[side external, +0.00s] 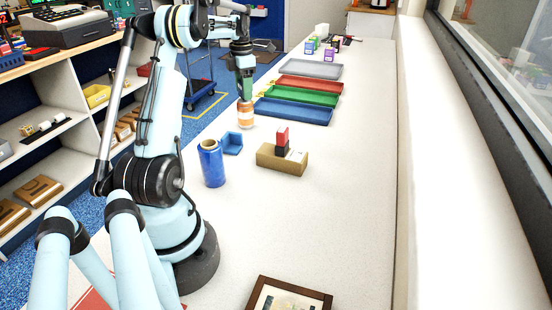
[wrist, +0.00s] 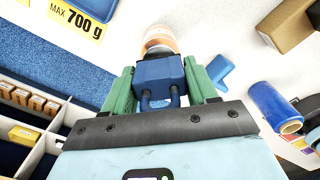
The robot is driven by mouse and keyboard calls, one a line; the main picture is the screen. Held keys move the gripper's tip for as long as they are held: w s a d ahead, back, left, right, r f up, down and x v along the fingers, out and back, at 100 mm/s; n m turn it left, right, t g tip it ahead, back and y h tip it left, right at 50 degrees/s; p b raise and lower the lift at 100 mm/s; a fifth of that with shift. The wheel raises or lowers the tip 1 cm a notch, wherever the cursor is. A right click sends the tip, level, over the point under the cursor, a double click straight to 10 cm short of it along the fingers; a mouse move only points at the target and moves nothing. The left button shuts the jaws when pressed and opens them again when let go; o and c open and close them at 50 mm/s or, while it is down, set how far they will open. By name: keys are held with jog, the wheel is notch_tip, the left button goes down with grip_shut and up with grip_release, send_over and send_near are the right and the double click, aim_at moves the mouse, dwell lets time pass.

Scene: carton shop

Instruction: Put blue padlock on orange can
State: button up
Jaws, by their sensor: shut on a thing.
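The blue padlock (wrist: 158,76) is between the green fingers of my gripper (wrist: 161,72) in the wrist view, its shackle toward my wrist. My gripper is shut on it. The orange can (wrist: 160,38) shows just beyond the padlock, partly covered by it. In the side view the orange can (side external: 246,117) stands upright on the white bench, and my gripper (side external: 246,92) points down directly above it. The padlock is hidden or too small to make out there, so I cannot tell whether it touches the can.
A blue roll (side external: 211,165), a small blue angled piece (side external: 232,143) and a brown block (side external: 280,160) with a red-and-black item (side external: 282,141) stand nearby. Blue (side external: 292,111), green (side external: 301,97), red and grey trays lie behind. The bench's right side is clear.

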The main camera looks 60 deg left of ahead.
jog(key=shift+f, duration=0.25)
jog(key=shift+f, duration=0.1)
jog(key=o, duration=1.4)
